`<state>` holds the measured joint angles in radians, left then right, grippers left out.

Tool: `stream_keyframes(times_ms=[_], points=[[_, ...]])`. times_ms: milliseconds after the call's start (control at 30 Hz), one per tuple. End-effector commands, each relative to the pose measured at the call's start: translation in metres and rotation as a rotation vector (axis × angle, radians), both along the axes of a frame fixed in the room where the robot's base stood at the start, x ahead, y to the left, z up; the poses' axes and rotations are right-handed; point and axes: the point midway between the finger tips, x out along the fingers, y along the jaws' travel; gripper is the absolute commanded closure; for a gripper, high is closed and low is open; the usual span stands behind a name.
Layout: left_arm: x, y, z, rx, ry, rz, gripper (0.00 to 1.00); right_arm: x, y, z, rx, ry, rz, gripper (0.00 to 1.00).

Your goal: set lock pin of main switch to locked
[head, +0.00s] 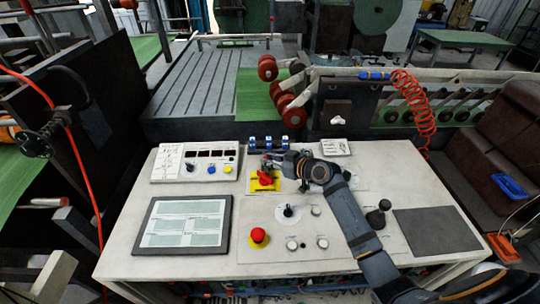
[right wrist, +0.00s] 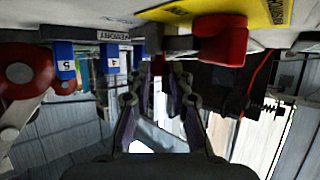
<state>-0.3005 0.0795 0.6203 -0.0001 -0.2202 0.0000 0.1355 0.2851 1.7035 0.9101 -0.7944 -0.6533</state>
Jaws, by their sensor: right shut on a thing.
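The main switch is a red rotary handle (head: 265,177) on a yellow plate (head: 254,186), on the control desk. In the right wrist view, the red handle (right wrist: 222,40) hangs from the yellow plate (right wrist: 262,12) at the top right. My right gripper (head: 271,160) is at the back edge of this plate, beside the handle. My left gripper is not in view.
Blue numbered blocks (head: 267,142) stand behind my right gripper; they show close by in the right wrist view (right wrist: 64,60). A red emergency button (head: 258,235), a black selector knob (head: 288,212) and a joystick (head: 377,215) stand on the desk. A framed sheet (head: 184,226) lies at left.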

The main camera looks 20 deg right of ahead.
Motion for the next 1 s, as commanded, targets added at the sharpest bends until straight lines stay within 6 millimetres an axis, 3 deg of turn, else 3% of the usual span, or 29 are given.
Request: stream_keyframes(times_ms=[167,200,367,733,1000], points=[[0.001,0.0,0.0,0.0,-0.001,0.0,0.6,-0.001,0.001,-0.004,0.003,0.009,0.004,1.0],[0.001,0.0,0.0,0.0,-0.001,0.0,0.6,-0.002,0.001,-0.004,0.003,0.009,0.004,0.78],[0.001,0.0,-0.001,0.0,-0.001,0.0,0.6,-0.001,0.001,-0.003,0.003,0.008,0.003,0.58],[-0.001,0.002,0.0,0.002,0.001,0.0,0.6,-0.006,-0.003,0.0,0.0,0.005,0.002,0.58],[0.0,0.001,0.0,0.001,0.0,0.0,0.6,-0.056,-0.031,0.021,-0.011,0.008,0.004,0.58]])
